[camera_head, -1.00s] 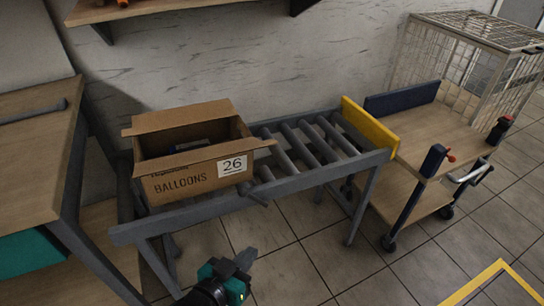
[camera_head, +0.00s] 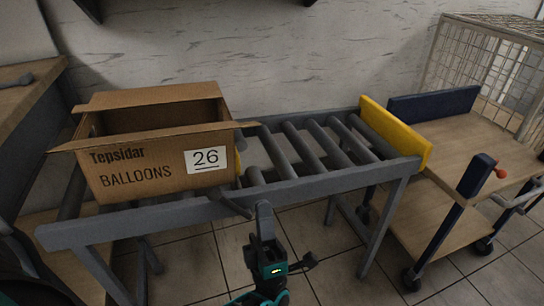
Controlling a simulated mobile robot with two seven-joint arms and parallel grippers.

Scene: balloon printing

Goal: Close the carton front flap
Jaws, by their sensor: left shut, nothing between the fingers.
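The brown carton (camera_head: 140,177) stands upright on the roller conveyor, its printed face with "BALLOONS" and "26" towards me. Its top is open and the inside is dark. The back flap (camera_head: 150,95) stands up and leans outward. The front flap (camera_head: 165,139) shows as a thin strip along the front top edge, seen almost edge-on; cardboard tips stick out at both ends. My left gripper (camera_head: 264,212) is shut and empty, pointing up in front of the conveyor rail, right of the carton and below its top edge. It does not touch the carton. My right gripper is out of view.
The grey conveyor (camera_head: 300,186) has bare rollers right of the carton and a yellow end stop (camera_head: 395,133). A wooden cart (camera_head: 455,120) with dark posts and a wire cage (camera_head: 490,70) stand at the right. A wooden bench (camera_head: 20,90) is at the left.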

